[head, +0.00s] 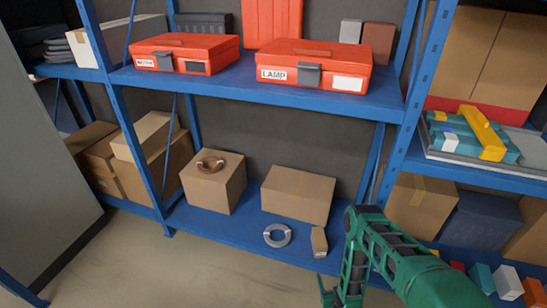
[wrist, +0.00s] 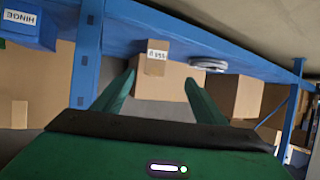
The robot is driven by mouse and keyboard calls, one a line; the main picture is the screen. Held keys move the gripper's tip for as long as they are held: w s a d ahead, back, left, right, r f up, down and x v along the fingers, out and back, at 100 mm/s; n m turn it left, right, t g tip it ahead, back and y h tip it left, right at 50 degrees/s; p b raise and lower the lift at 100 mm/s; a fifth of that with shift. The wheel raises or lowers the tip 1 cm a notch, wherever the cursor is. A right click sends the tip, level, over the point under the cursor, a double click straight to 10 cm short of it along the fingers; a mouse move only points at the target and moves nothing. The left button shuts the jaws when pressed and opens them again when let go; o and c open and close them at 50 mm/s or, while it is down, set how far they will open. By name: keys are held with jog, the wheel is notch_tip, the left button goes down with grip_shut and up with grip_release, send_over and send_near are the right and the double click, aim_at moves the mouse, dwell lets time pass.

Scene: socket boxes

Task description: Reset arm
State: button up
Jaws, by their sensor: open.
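My gripper (wrist: 159,78) is open in the wrist view, with its two green fingers spread and nothing between them. Beyond the fingertips is a small cardboard box with a white label (wrist: 157,55); the gripper appears apart from it. In the head view my green arm is bent at the lower right, in front of the lower shelf (head: 228,229). Its lower end runs down to the bottom edge, and the fingertips are not clear there. The same view shows a small carton (head: 319,242) beside a grey ring (head: 277,235) on that shelf.
Two red cases, one marked LAMP (head: 314,66), stand on the upper shelf (head: 250,92). A blue post (head: 420,90) rises close to my arm. Bare floor (head: 130,255) shows at the front left.

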jog(key=w+d+r+g, duration=0.2)
jog(key=w+r, duration=1.7)
jog(key=r, duration=0.4)
notch_tip(320, 180, up, 25)
jog(key=s+d+g+h, duration=0.1)
jog(key=s+d+g, duration=0.1)
jog(key=s+g, duration=0.1)
jog(key=s+d+r+g, duration=0.1)
jog(key=s+r+g, duration=0.1)
jog(key=s+r, duration=1.1)
jog(key=s+r+g, duration=0.2)
jog(key=s+r, duration=0.8)
jog(key=s, duration=0.6)
jog(key=s+d+f+m+g, duration=0.1)
jog(key=s+d+m+g, duration=0.1)
jog(key=s+d, duration=0.3)
jog(key=s+d+f+m+g, duration=0.1)
jog(key=s+d+m, duration=0.4)
jog(key=s, duration=0.8)
jog(key=shift+s+d+g, duration=0.15)
jog(key=shift+d+g, duration=0.45)
